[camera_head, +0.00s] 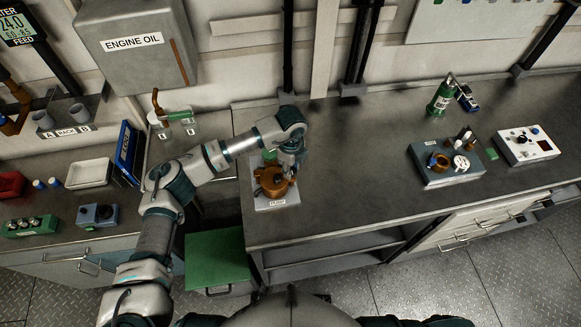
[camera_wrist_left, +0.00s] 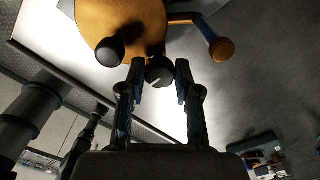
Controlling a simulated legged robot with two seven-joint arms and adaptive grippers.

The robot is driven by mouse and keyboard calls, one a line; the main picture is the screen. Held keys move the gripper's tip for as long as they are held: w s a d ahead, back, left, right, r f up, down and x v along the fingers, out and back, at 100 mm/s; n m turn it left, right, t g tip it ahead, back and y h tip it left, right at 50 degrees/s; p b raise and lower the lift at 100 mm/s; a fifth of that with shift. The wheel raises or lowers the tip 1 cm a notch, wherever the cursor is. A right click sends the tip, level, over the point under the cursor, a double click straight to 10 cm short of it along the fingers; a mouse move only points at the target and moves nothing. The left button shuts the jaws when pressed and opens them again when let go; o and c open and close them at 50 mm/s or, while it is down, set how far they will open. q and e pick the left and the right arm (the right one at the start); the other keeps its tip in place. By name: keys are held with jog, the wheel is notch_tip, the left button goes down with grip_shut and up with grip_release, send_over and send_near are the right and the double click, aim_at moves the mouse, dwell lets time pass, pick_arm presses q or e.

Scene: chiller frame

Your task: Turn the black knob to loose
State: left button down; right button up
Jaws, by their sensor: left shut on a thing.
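The black knob (camera_wrist_left: 159,70) with a white pointer line shows in the left wrist view, at the edge of a round orange-brown pump body. The pump (camera_head: 268,182) stands on a pale base marked PUMP (camera_head: 278,203) near the bench's left corner in the head view. My left gripper (camera_head: 291,168) reaches down over the pump's right side. In the left wrist view its two fingers (camera_wrist_left: 160,79) stand either side of the black knob and are shut on it. In the head view the arm and fingers hide the knob. My right gripper is not in view.
Another dark round part (camera_wrist_left: 108,50) and an orange-tipped lever (camera_wrist_left: 221,48) sit close to the fingers. A green drawer (camera_head: 217,262) is below left. A grey device (camera_head: 447,163) and white box (camera_head: 527,146) stand right; the bench middle (camera_head: 360,150) is clear.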

aim_at(293, 170)
pick_arm(q)
jog(key=shift+s+d+f, duration=0.1)
jog(key=shift+s+f, duration=0.05)
jog(key=c, duration=0.8)
grip_release()
jog(key=shift+d, duration=0.1)
jog(key=shift+r, duration=0.25)
notch_tip(293, 170, up, 12)
jog(key=shift+d+f, duration=0.15)
jog(key=shift+f, duration=0.05)
